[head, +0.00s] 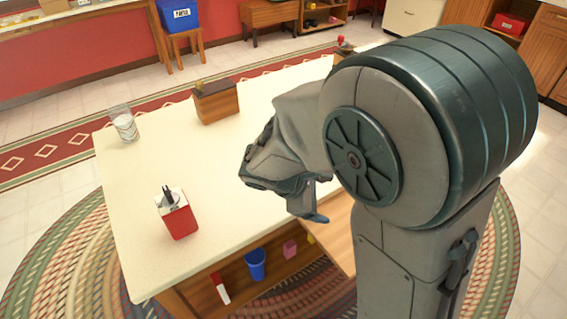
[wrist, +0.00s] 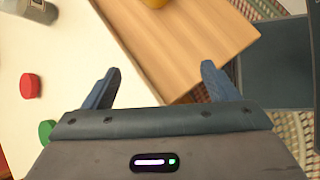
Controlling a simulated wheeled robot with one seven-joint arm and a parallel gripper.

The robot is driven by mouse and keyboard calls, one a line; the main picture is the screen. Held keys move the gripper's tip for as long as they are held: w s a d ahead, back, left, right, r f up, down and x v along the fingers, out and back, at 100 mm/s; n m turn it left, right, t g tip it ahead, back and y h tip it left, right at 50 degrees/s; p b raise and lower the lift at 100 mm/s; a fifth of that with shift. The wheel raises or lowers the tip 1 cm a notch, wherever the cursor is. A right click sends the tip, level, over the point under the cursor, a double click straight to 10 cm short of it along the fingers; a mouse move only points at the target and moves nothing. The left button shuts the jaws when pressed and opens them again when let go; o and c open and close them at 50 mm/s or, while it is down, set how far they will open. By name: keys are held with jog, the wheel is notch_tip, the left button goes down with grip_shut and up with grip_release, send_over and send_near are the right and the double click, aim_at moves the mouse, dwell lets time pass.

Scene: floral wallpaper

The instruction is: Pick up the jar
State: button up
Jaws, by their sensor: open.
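A clear glass container with whitish contents (head: 124,125) stands upright at the table's far left corner in the head view; I cannot tell if it is the jar. A greyish, see-through jar-like thing (wrist: 30,9) is cut off at the top left of the wrist view. My gripper (wrist: 160,70) is open and empty, its two blue fingers apart over the edge of a wooden board (wrist: 185,35). My arm hides much of that side.
The cream table (head: 245,170) bears a red container (head: 177,215) and a brown box (head: 215,103). A red round lid-like thing (wrist: 30,86) and a green one (wrist: 46,131) lie left of my gripper. The table's middle is clear.

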jog(key=w+a+n+t, duration=0.1)
jog(key=a+n+t, duration=0.1)
jog(key=a+n, duration=0.2)
jog(key=w+a+n+t, duration=0.1)
jog(key=a+n+t, duration=0.2)
jog(key=a, duration=0.3)
jog(key=w+a+f+n+t, duration=0.1)
jog(key=w+a+n+t, duration=0.1)
jog(key=a+n, duration=0.3)
jog(key=shift+t+p, duration=0.35)
jog(key=shift+t, duration=0.15)
jog(key=shift+w+f+n, duration=0.2)
jog(key=shift+w+n, duration=0.1)
jog(key=x, duration=0.7)
jog(key=shift+w+b, duration=0.1)
jog(key=shift+b, duration=0.3)
jog(key=shift+r+x, duration=0.15)
jog(key=shift+x, duration=1.35)
jog(key=shift+r+x, duration=0.15)
jog(key=shift+x, duration=1.3)
jog(key=shift+w, duration=0.2)
jog(key=c, duration=1.2)
